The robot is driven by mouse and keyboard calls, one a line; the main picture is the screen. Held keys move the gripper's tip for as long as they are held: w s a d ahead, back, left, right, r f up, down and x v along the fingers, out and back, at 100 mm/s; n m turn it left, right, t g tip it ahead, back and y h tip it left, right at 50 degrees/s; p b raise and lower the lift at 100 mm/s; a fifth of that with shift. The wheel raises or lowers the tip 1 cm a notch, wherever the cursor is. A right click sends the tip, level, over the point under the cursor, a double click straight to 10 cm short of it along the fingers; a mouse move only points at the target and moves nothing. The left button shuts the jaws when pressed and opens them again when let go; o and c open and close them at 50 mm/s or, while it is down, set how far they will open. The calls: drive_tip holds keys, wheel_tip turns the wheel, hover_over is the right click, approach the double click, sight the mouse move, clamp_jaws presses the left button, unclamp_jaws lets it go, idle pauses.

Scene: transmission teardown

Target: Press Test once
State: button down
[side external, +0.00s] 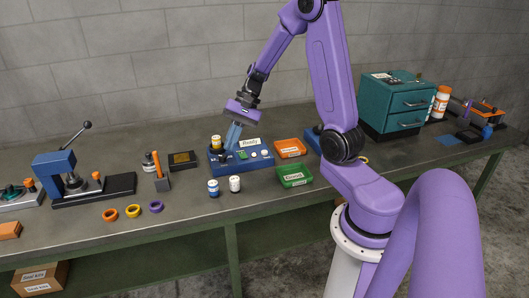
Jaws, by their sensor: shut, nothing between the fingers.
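A blue test box (262,164) sits on the bench near the middle. A white sign reading "Ready" (250,142) stands at its back. Small buttons (254,154) show on its top; their labels are too small to read, so I cannot tell which is Test. My gripper (228,149) points down over the left part of the box, its fingers shut and empty. I cannot tell whether the tips touch the box. The fingers partly hide the box's top left.
A white-capped orange bottle (215,141) stands at the box's left back. Two small bottles (213,188) (235,184) stand in front. An orange tray (290,148) and a green tray (295,177) lie right. Coloured rings (133,211) and a blue press (57,168) are left.

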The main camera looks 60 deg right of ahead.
drive_tip(key=w+d+f+m+t, duration=0.2)
drive_tip(key=d+m+t, duration=0.3)
drive_tip(key=d, duration=0.7)
drive_tip(key=m+t+h, duration=0.1)
drive_tip(key=m+h, duration=0.1)
drive_tip(key=m, duration=0.4)
hover_over(267, 151)
drive_tip(key=f, duration=0.1)
drive_tip(key=shift+s+h, duration=0.1)
drive_tip(key=shift+h, duration=0.2)
drive_tip(key=shift+f, duration=0.2)
drive_tip(key=shift+a+f, duration=0.1)
drive_tip(key=shift+f, duration=4.2)
drive_tip(key=shift+f, duration=0.4)
